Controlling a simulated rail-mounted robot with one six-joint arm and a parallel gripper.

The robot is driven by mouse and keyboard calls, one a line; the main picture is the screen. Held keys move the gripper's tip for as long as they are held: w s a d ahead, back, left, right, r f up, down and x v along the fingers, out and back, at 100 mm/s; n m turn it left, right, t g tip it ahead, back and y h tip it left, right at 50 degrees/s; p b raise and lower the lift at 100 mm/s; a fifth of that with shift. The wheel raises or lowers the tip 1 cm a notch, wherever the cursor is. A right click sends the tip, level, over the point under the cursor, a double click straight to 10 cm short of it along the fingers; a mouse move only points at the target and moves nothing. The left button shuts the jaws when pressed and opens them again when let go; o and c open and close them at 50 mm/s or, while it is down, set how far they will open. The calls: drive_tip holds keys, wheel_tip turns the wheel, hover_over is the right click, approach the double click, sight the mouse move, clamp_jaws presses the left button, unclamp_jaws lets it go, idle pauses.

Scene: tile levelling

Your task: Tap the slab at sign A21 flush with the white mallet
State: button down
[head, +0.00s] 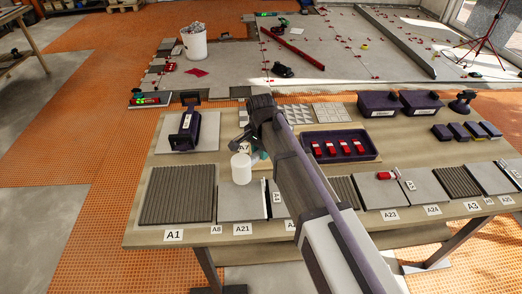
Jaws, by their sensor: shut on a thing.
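The white mallet (241,168) shows as a pale cylindrical head just below and left of my gripper (243,143). My gripper is shut on it; the arm hides most of the grip and the handle. The sign A21 (243,228) is on the table's front edge. Behind it lies a smooth grey slab (238,204), with the mallet head over its back part. I cannot tell whether the head touches the slab, or how far the slab stands proud.
A ribbed dark slab (178,195) lies left, at sign A1 (173,235). More slabs run right, past sign A23 (390,214). A purple tray (341,146) of red-topped pieces and dark purple boxes (379,105) stand behind. A black-purple device (185,130) stands back left.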

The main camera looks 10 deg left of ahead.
wheel_tip(320, 180, down, 7)
drive_tip(key=b, duration=0.5)
drive_tip(key=shift+f+b, duration=0.1)
drive_tip(key=shift+b, duration=0.3)
wheel_tip(320, 180, up, 8)
drive_tip(key=p, duration=0.7)
drive_tip(key=shift+f+p, duration=0.2)
drive_tip(key=shift+p, duration=0.1)
drive_tip(key=shift+f, duration=0.25)
drive_tip(key=shift+r, duration=0.1)
